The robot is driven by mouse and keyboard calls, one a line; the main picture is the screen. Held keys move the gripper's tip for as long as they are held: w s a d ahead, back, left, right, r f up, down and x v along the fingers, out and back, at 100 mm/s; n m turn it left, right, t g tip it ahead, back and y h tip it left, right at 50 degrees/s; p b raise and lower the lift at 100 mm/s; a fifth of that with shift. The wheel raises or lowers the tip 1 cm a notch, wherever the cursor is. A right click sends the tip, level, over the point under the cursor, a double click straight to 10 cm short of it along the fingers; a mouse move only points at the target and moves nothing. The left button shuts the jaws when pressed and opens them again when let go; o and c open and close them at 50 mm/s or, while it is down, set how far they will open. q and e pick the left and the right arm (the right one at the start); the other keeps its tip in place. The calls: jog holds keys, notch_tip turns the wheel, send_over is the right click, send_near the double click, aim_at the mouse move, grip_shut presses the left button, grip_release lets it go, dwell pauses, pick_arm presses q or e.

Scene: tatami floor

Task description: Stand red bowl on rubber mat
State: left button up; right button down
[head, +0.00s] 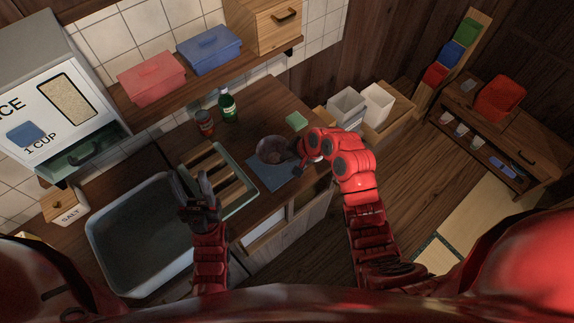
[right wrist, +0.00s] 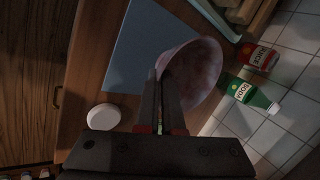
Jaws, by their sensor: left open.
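The bowl (head: 268,150), dull reddish-grey, is at the far edge of the blue-grey rubber mat (head: 272,180) on the counter. In the right wrist view the bowl (right wrist: 195,75) overlaps the edge of the mat (right wrist: 150,48); whether it touches the mat I cannot tell. My right gripper (head: 294,153) is at the bowl's right side. In the wrist view its fingers (right wrist: 166,80) are close together at the bowl's rim and look shut on it. My left gripper (head: 195,192) is open and empty above the left end of the wooden rack.
A sink (head: 140,235) lies at left, beside a tray with wooden slats (head: 214,172). A green bottle (head: 227,105) and a red-brown bottle (head: 205,123) stand behind. A white round item (right wrist: 103,117) is beside the mat.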

jog(key=shift+w+d+f, duration=0.1)
jog(key=shift+w, duration=0.05)
notch_tip(320, 180, down, 4)
jog(key=b, duration=0.2)
jog(key=shift+r+b, duration=0.25)
jog(key=shift+b, duration=0.05)
jog(key=shift+r, duration=0.15)
jog(key=c, duration=1.1)
grip_release()
jog(key=shift+o, duration=0.2)
